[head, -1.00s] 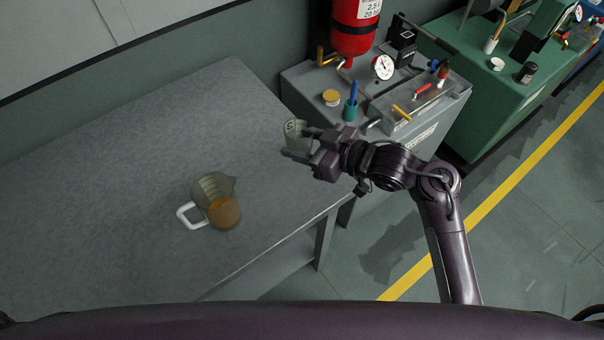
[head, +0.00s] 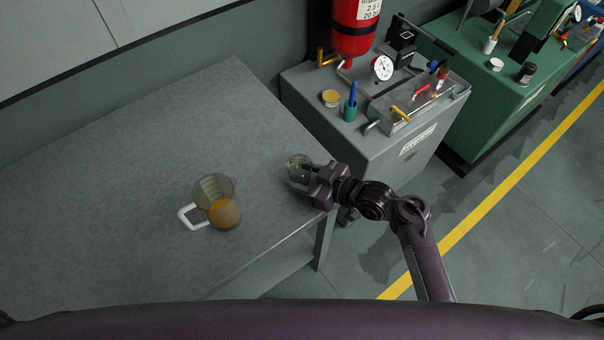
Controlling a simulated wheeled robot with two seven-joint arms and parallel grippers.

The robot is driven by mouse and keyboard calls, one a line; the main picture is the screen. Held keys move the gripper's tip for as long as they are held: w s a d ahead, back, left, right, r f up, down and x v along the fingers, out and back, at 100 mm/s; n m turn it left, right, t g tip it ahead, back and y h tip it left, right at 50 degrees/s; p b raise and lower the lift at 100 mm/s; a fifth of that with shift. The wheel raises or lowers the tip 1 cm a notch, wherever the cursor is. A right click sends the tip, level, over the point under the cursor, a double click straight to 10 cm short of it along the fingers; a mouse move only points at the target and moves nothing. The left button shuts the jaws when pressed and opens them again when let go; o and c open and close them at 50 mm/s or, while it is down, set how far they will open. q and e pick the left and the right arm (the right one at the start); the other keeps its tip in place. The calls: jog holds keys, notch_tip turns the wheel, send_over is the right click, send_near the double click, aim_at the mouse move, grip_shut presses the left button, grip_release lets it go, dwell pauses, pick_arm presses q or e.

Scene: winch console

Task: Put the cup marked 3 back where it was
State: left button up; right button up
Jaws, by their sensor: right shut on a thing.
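A small greyish, see-through cup (head: 297,165) is held in my right gripper (head: 303,174). The gripper is shut on it near the right edge of the grey table (head: 120,170). I cannot read a mark on the cup in this view, and I cannot tell whether its base touches the tabletop. The gripper fingers hide part of its side. My left gripper is not in view.
A clear jug (head: 213,190) with a white handle and amber liquid stands on the table left of the cup. A grey console (head: 410,160) with a gauge (head: 381,68) and a red cylinder (head: 355,25) stands beyond the table's right edge. The table's left side is clear.

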jog(key=shift+f, duration=0.2)
jog(key=o, duration=1.1)
jog(key=shift+r, duration=0.25)
jog(key=shift+s+d, duration=0.2)
jog(key=shift+d, duration=0.1)
jog(key=b+v, duration=0.1)
jog(key=v, duration=1)
jog(key=shift+r, duration=0.15)
